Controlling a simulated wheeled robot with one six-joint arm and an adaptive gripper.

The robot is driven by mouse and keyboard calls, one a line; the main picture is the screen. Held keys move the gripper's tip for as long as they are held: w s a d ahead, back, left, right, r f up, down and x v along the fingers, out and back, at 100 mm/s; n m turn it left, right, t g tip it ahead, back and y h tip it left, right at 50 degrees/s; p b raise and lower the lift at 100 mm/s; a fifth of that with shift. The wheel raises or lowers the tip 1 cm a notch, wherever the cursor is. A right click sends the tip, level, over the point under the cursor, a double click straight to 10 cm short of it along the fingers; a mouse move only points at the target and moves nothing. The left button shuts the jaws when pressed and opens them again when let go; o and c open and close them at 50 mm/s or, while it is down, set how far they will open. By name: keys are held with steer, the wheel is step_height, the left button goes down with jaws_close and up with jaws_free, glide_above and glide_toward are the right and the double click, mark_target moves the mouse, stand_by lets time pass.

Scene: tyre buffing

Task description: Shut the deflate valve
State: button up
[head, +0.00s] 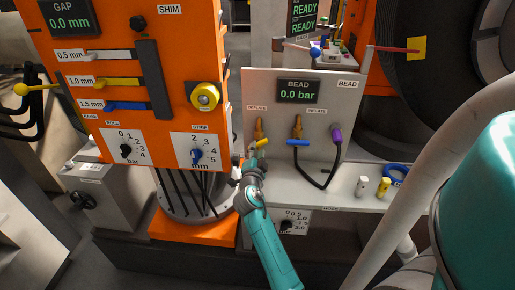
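The deflate valve (259,129) is a brass fitting on the grey bead panel, under a small label that seems to read DEFLATE. Its yellow handle (263,141) points right and tilts slightly from level. My gripper (254,153) is right at the valve, just below and left of the yellow handle. It hides part of the valve's lower end. The fingers are too small to tell whether they touch the handle or are open. To the right is the inflate valve (297,128), with a level blue handle (298,142).
The bead display (298,91) reads 0.0 bar. A purple-ended hose (335,134) hangs right of the inflate valve. A white cap and a yellow cap (384,186) stand on the grey shelf near a blue ring (396,174). The orange shim panel (130,75) stands close on the left.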

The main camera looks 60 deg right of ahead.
mark_target(258, 144)
steer(key=shift+d, duration=0.1)
steer(key=shift+x, duration=1.2)
jaws_close()
